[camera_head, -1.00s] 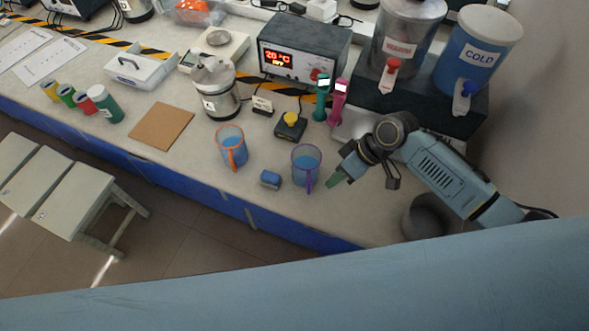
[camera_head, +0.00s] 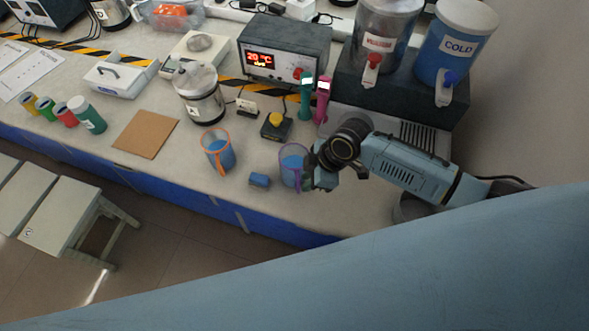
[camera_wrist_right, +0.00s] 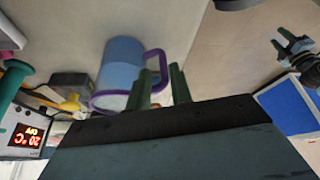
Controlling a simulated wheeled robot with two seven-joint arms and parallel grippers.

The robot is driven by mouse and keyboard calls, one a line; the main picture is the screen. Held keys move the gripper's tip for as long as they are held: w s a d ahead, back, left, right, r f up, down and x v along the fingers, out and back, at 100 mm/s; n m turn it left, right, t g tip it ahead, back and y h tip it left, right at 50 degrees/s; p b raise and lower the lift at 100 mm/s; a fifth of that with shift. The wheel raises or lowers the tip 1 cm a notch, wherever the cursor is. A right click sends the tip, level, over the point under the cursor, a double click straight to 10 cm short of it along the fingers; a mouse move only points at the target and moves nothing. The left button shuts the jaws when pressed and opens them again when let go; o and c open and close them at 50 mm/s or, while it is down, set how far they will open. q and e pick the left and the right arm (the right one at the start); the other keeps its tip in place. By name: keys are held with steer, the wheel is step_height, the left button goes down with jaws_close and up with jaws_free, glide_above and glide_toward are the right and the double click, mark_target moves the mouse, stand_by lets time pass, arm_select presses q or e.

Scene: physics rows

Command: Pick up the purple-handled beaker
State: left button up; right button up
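The purple-handled beaker (camera_head: 291,165) stands upright on the bench, with blue contents and its purple handle towards the front. My right gripper (camera_head: 314,180) is just to its right, partly hiding the handle side. In the right wrist view the beaker (camera_wrist_right: 120,66) lies ahead, and its handle (camera_wrist_right: 157,62) shows at the gap between my right gripper's green fingers (camera_wrist_right: 161,88). The fingers are apart; contact with the handle cannot be told. My left gripper (camera_wrist_right: 279,40) shows small at the upper right of that view, its green fingers apart and empty; it is outside the head view.
A yellow-knobbed device (camera_head: 276,126) and green and pink handheld tools (camera_head: 322,98) stand behind. The bench's front edge is close.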

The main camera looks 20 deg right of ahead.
steer(key=x, duration=0.4)
steer(key=shift+a+f, duration=0.15)
steer(key=shift+a, duration=0.1)
jaws_close()
